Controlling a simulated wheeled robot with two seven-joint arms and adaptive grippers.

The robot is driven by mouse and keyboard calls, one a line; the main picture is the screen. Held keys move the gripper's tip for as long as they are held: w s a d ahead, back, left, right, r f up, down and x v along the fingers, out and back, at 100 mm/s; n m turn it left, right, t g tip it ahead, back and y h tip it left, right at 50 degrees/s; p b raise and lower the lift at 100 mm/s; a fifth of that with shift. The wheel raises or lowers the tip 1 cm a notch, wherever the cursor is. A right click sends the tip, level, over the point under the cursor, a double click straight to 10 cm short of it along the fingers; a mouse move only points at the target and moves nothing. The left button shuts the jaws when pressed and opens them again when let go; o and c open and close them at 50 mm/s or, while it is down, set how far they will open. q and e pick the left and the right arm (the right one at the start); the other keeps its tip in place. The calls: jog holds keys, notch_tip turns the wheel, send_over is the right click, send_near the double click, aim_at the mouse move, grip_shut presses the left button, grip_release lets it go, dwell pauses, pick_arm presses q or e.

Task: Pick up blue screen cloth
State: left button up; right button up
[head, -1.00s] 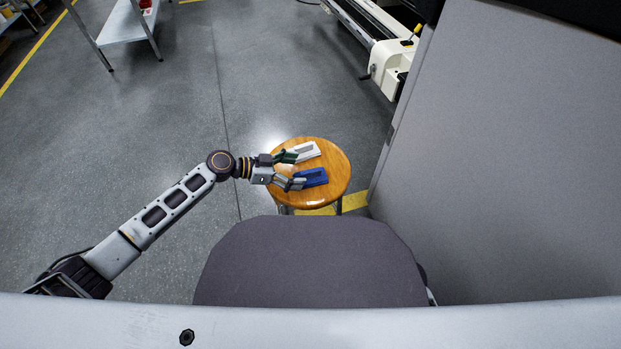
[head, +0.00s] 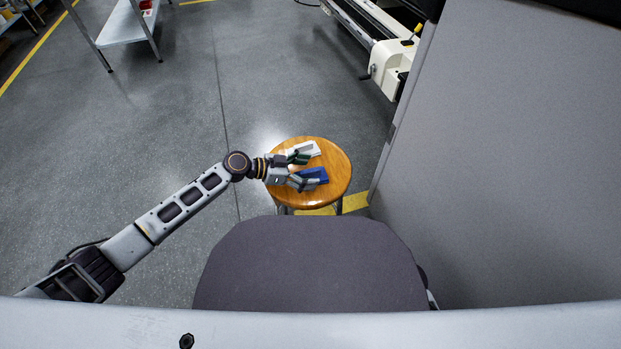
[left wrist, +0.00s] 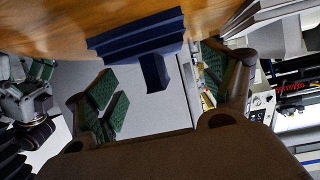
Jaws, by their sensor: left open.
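The blue screen cloth (head: 319,173) lies folded on the right-middle of a round wooden stool (head: 335,190). It also shows in the left wrist view (left wrist: 140,38), with one part hanging lower than the rest. My left gripper (head: 306,172) is open over the stool, with one finger beside the blue cloth and the other beside a white item. In the left wrist view its green-padded fingers (left wrist: 165,95) stand apart, with the blue cloth between and beyond them. What looks like my right gripper (left wrist: 38,90) shows at the left of that view; its opening is unclear.
The white folded item (head: 311,148) lies on the stool just behind the blue cloth. A tall grey panel (head: 500,150) stands close on the right. A white machine (head: 385,60) is at the back right, and a metal shelf (head: 125,25) at the back left. The floor on the left is clear.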

pick_arm(q)
jog(key=shift+w+d+f, duration=0.15)
jog(key=shift+d+f, duration=0.05)
jog(key=shift+d, duration=0.3)
jog(key=shift+c, duration=0.2)
jog(key=c, duration=0.9)
